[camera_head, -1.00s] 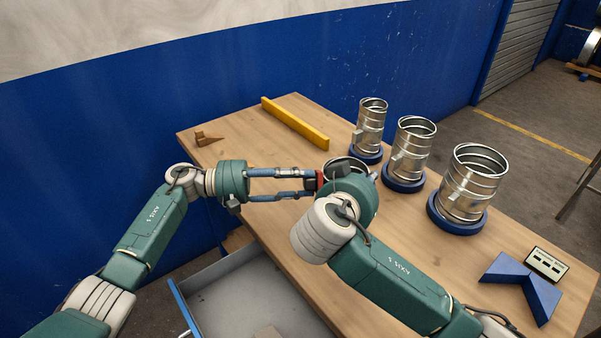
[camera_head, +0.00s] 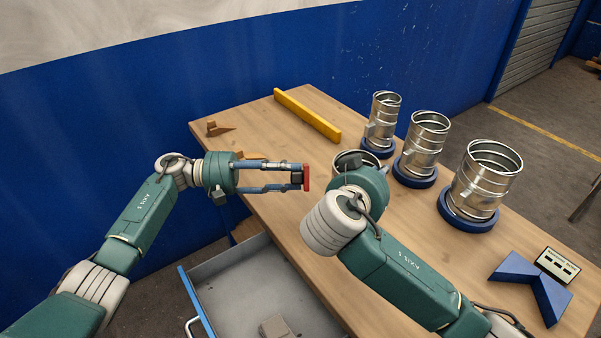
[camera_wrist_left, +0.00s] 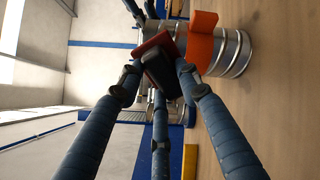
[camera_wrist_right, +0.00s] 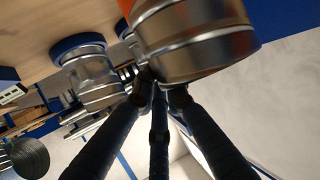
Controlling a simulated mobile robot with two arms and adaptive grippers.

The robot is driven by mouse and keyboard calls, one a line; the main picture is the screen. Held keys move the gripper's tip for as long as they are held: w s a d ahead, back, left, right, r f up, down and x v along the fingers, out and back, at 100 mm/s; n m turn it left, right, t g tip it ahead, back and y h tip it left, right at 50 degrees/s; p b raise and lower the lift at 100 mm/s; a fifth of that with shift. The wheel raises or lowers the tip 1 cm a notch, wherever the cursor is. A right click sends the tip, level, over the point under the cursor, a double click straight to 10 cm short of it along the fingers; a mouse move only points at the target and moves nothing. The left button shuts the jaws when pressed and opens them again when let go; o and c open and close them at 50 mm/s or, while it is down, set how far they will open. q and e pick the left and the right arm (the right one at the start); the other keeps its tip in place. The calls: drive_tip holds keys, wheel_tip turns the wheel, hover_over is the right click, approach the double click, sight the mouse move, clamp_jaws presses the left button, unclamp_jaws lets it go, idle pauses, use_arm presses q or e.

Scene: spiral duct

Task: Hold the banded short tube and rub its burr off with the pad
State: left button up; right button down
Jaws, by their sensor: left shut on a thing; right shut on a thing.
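My left gripper (camera_head: 297,177) is shut on the pad (camera_head: 307,178), a dark block with a red face. The pad also shows in the left wrist view (camera_wrist_left: 155,52). My right gripper (camera_wrist_right: 157,84) is shut on a short metal tube (camera_wrist_right: 195,42) with an orange band (camera_wrist_left: 201,42). In the head view only the tube's rim (camera_head: 345,157) shows; my right wrist hides the rest. In the head view the pad is left of my right wrist, with a gap between. I cannot make out the burr.
Three metal tubes (camera_head: 381,118) (camera_head: 425,142) (camera_head: 482,180) stand in blue rings on the table's right. A yellow bar (camera_head: 307,114) and a brown wedge (camera_head: 218,129) lie at the back. A blue angled block (camera_head: 518,268) lies right front. An open drawer (camera_head: 235,285) is below.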

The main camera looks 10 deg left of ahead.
use_arm(q)
drive_tip(key=shift+a, duration=0.3)
use_arm(e)
drive_tip(key=shift+f, duration=0.1)
use_arm(q)
drive_tip(key=shift+s, duration=0.1)
drive_tip(key=a, duration=0.3)
drive_tip(key=shift+s, duration=0.25)
use_arm(e)
drive_tip(key=c, duration=1.7)
unclamp_jaws()
use_arm(q)
drive_tip(key=shift+w, duration=0.1)
